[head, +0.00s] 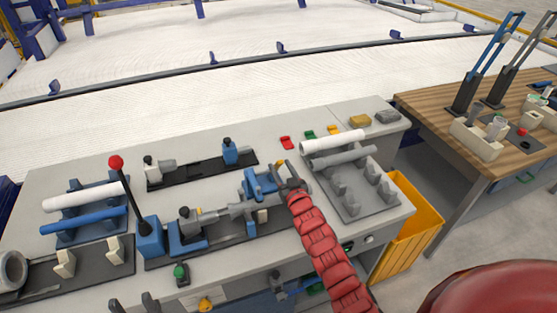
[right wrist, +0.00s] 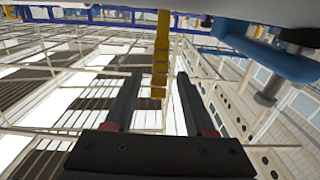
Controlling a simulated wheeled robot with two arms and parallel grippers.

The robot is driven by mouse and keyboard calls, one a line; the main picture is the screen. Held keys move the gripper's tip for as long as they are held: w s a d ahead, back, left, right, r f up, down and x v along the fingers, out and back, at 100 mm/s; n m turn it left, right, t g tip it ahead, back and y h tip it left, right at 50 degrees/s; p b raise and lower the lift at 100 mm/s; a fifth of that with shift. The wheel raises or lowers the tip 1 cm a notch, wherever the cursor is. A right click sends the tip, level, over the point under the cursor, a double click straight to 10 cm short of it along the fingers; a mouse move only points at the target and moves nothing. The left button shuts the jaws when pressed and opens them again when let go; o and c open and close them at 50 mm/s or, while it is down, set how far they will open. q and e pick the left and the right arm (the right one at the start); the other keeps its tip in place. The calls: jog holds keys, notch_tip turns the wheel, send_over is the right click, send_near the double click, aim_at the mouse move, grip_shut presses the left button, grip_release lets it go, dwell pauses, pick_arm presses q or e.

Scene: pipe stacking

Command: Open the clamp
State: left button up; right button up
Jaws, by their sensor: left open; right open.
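A blue clamp (head: 262,182) sits on the bench fixture at the centre, by the right end of a grey pipe assembly (head: 222,213). My right gripper (head: 290,182), on the red-sleeved arm, is at the clamp's right side and partly covers it. In the right wrist view, its two dark fingers (right wrist: 158,95) are apart with nothing held between them. A blue part with a grey bolt (right wrist: 268,65) shows at upper right, outside the fingers; I take it as part of the clamp. My left gripper (head: 132,304) shows only as two separated dark fingertips at the bottom edge.
A black lever with a red knob (head: 117,163) stands left of the fixture. White and blue pipes (head: 85,208) lie on a rack at left. More pipes (head: 335,143) lie on the grey rack at right. A yellow bin (head: 408,222) stands beside the bench.

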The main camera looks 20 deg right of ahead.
jog(key=shift+w, duration=1.35)
grip_shut()
dwell(0.6)
